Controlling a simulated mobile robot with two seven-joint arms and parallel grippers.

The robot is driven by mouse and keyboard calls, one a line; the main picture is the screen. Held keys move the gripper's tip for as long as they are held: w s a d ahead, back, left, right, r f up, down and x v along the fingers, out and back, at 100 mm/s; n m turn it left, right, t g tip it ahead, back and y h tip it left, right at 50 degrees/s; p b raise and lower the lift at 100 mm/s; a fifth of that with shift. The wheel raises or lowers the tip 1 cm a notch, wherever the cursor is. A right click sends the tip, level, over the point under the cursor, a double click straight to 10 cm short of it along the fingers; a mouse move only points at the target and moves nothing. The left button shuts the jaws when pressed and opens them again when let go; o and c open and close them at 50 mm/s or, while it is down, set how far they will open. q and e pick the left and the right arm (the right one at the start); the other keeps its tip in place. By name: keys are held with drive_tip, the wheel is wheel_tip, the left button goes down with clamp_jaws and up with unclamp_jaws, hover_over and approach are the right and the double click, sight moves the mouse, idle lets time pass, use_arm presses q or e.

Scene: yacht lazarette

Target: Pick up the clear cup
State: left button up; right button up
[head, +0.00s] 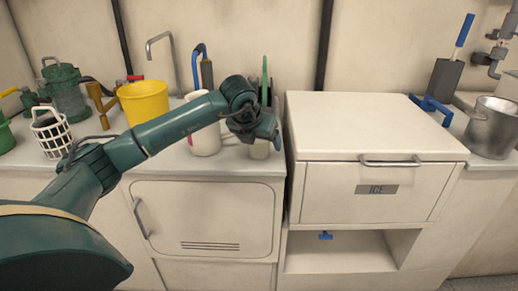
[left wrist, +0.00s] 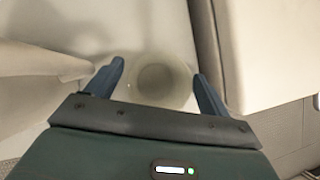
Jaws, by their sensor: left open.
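The clear cup (left wrist: 157,80) stands on the counter and shows from above in the left wrist view, between the two fingers of my open left gripper (left wrist: 160,85). One finger is on each side of the cup; I cannot tell whether they touch it. In the head view my left gripper (head: 265,130) is over the cup (head: 259,151), just left of the ice box, and hides much of it. My right gripper does not show.
The white ice box (head: 375,120) rises close on the right of the cup. A white mug-like container (head: 204,138) stands close on its left. A yellow bucket (head: 144,102) and a white basket (head: 51,132) are farther left. A metal pot (head: 490,128) stands far right.

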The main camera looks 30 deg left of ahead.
use_arm(q)
drive_tip(key=c, duration=1.1)
drive_tip(key=shift+o, duration=0.2)
drive_tip(key=shift+r, duration=0.15)
